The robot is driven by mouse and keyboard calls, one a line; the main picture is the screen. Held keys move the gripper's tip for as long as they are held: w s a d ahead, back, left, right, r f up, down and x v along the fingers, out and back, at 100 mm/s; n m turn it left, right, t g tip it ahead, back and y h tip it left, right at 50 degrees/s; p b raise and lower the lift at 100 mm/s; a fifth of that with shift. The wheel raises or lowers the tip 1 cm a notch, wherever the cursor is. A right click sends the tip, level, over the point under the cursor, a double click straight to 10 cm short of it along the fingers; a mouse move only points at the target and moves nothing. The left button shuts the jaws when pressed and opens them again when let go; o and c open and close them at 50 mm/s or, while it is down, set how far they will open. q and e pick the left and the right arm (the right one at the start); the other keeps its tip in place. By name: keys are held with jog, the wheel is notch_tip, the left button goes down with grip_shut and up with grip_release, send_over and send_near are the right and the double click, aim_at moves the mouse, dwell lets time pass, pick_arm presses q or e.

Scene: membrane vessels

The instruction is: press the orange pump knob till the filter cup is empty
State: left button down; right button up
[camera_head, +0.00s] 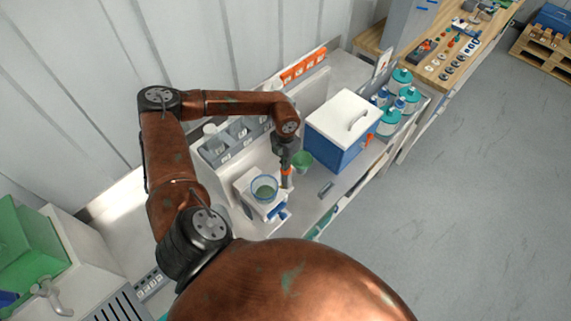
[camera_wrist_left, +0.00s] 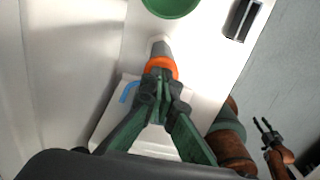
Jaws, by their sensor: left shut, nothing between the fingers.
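The orange pump knob (camera_head: 287,171) stands beside the filter cup on the white unit. It shows as an orange ring in the left wrist view (camera_wrist_left: 160,65). The clear filter cup (camera_head: 264,188) shows a greenish layer inside; its exact level is hard to read. My left gripper (camera_head: 286,163) points down at the knob, shut and empty. In the left wrist view its green fingertips (camera_wrist_left: 159,82) are together and overlap the knob's edge; I cannot tell whether they press it. My right gripper (camera_wrist_left: 264,128) shows small at the lower right of that view, its dark fingers apart.
A green cup (camera_head: 302,161) stands just behind the knob. A blue box with a white lid (camera_head: 342,128) is to its right, then several teal-capped bottles (camera_head: 390,120). Grey bins (camera_head: 235,135) line the back. A small dark block (camera_head: 326,189) lies near the bench's front edge.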

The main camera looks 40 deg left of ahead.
pick_arm(q)
jog(key=shift+f, duration=0.1)
